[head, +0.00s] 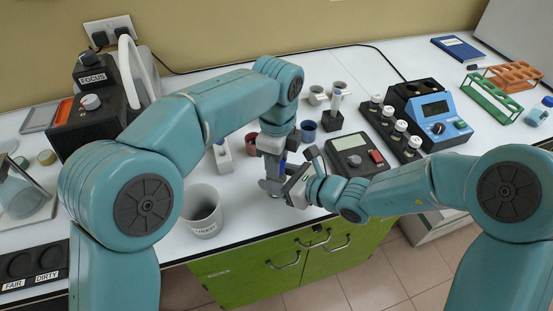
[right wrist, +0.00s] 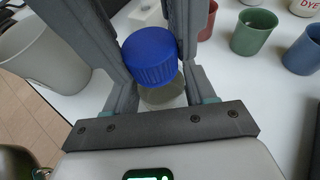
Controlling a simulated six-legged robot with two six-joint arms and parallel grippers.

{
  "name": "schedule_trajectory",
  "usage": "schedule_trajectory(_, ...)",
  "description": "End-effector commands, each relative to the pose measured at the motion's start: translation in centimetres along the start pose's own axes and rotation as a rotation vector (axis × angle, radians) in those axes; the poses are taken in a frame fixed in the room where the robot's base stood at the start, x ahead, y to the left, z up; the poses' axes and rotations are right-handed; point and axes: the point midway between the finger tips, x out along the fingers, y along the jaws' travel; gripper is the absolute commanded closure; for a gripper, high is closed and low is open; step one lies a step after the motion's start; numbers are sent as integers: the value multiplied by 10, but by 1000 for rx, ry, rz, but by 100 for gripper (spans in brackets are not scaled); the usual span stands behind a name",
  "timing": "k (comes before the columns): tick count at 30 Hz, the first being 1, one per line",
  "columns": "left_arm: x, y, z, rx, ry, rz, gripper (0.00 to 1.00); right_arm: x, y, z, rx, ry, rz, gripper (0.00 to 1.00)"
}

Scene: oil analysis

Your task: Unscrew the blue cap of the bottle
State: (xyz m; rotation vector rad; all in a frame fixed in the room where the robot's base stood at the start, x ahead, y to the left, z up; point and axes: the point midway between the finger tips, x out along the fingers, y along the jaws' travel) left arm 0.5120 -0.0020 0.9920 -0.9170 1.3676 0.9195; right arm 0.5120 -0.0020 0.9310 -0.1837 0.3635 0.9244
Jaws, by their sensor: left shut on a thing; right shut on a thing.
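The blue cap (right wrist: 150,58) sits on top of the bottle (right wrist: 162,97), whose pale body shows just below it in the right wrist view. My left gripper (head: 276,160) comes down from above, shut with its grey fingers on either side of the cap. My right gripper (head: 292,186) reaches in from the right, low down, and is shut on the bottle body. In the head view the two grippers hide most of the bottle, and only a bit of blue shows between them. Whether the cap's thread is loose cannot be told.
A grey mug (head: 202,211) stands left of the grippers near the bench's front edge. Red (head: 252,143) and blue (head: 308,130) cups stand just behind. A dark meter (head: 357,155) lies to the right. The green cabinet (head: 290,268) is below the edge.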

Motion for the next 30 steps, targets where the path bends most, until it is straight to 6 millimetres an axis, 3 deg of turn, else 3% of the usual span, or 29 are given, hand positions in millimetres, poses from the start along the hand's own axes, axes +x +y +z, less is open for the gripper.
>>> schedule_trajectory(30,-2,0,3,-2742,4,2,97,0,1,0,-2,0,2,100)
